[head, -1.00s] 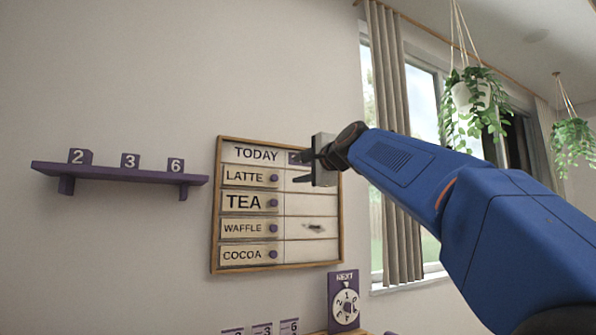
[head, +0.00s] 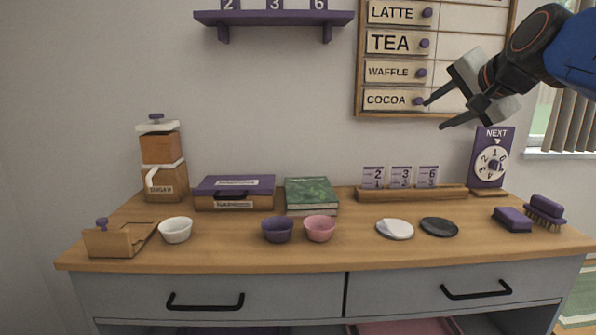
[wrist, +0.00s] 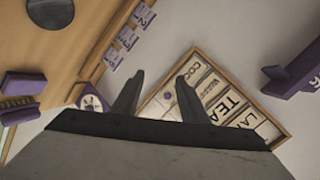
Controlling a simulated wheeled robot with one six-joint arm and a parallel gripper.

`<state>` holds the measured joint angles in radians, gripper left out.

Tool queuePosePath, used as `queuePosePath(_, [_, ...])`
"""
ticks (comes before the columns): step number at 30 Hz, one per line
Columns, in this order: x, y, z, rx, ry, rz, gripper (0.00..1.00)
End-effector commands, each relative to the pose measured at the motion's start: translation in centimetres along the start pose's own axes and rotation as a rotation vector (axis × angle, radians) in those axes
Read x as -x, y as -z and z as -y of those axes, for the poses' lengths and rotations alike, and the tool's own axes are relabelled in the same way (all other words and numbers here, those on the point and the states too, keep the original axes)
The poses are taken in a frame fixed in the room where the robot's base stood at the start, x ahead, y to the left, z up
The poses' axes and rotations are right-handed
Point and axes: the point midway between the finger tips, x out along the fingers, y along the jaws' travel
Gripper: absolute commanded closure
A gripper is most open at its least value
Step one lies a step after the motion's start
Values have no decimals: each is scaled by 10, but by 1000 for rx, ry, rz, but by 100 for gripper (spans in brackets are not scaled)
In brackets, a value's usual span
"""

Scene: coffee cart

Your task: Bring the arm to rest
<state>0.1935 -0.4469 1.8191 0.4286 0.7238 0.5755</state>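My gripper (head: 434,114) is at the upper right of the head view, in front of the menu board's lower part. Its two dark fingers are spread apart with nothing between them. In the wrist view the open fingers (wrist: 158,98) point toward the wall and the menu board (wrist: 190,92). The board (head: 358,75) lists latte, tea, waffle and cocoa in the head view, and its top is out of frame. My blue arm comes in from the right edge.
The wooden counter (head: 330,258) holds bowls, a green book (head: 311,194), a purple-lidded box (head: 234,193), a sugar dispenser (head: 163,180), discs and brushes. A card rack (head: 410,193) and a NEXT dial (head: 491,157) stand at the back right. A purple shelf (head: 274,19) hangs above.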

Motion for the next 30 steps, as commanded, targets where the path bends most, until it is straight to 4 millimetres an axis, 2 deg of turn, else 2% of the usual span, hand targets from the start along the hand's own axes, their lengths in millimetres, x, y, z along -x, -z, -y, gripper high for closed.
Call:
queuePosePath(1, [0,-24,-24,56,-37,32,60])
queuePosePath(3, [0,-53,-56,138,-87,75,60])
queuePosePath(8, [3,-116,-132,326,-192,182,60])
queuePosePath(12, [12,-169,-200,490,-271,284,60])
queuePosePath(18, [30,-235,-297,717,-366,437,60])
queuePosePath(21, [39,-259,-336,808,-399,503,60])
queuePosePath(25, [48,-278,-370,885,-426,561,60])
queuePosePath(30, [52,-285,-384,921,-437,586,60])
